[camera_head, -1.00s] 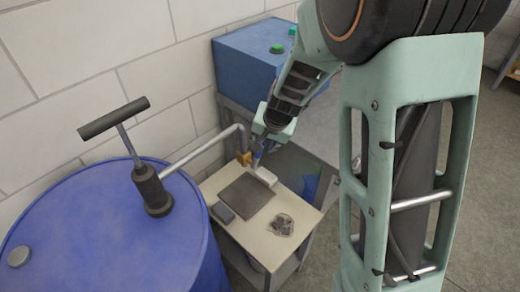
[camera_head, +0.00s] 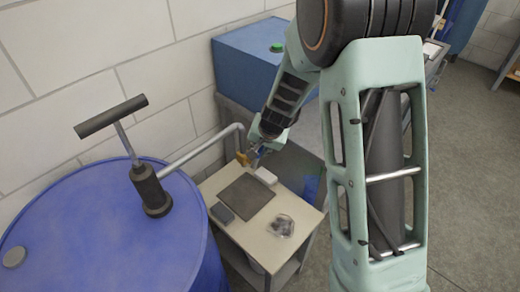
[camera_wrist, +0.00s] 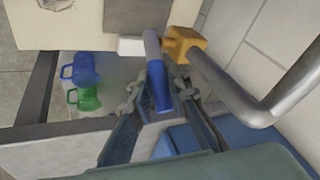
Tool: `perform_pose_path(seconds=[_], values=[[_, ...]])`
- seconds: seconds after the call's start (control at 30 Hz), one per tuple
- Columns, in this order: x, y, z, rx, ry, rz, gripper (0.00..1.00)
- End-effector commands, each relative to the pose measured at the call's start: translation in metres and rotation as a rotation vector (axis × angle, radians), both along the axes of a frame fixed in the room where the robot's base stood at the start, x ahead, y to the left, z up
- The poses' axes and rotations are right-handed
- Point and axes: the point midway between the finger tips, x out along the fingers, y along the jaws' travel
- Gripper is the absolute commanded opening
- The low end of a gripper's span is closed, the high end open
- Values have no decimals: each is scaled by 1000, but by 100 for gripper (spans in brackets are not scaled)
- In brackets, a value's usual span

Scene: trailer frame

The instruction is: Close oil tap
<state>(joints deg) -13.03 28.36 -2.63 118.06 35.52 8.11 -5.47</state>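The oil tap is a yellow-brass block (camera_wrist: 183,42) at the end of a grey pipe, and it also shows in the head view (camera_head: 243,159). Its lever handle (camera_wrist: 158,88), grey with a blue grip, hangs beside the block and points toward my gripper in the wrist view. My gripper (camera_wrist: 157,84) is open, with one finger on each side of the blue handle. Gaps seem to show between handle and fingers; contact is not clear. In the head view my gripper (camera_head: 259,152) is at the tap, small and partly hidden by my wrist.
A blue drum (camera_head: 105,230) with a hand pump (camera_head: 150,190) stands at left, its pipe (camera_head: 200,150) reaching the tap. Below is a small table (camera_head: 282,205) with a dark plate and a clear object. A blue box (camera_head: 245,60) stands behind. Blue and green jugs (camera_wrist: 84,82) show nearby.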

Motion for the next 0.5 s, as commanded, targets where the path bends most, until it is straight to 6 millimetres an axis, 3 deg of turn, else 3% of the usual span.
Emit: perform_pose_path(seconds=[0.13,0.5], values=[[0,0,0,0,0,0,0],[0,0,0,2,2,-1,0]])
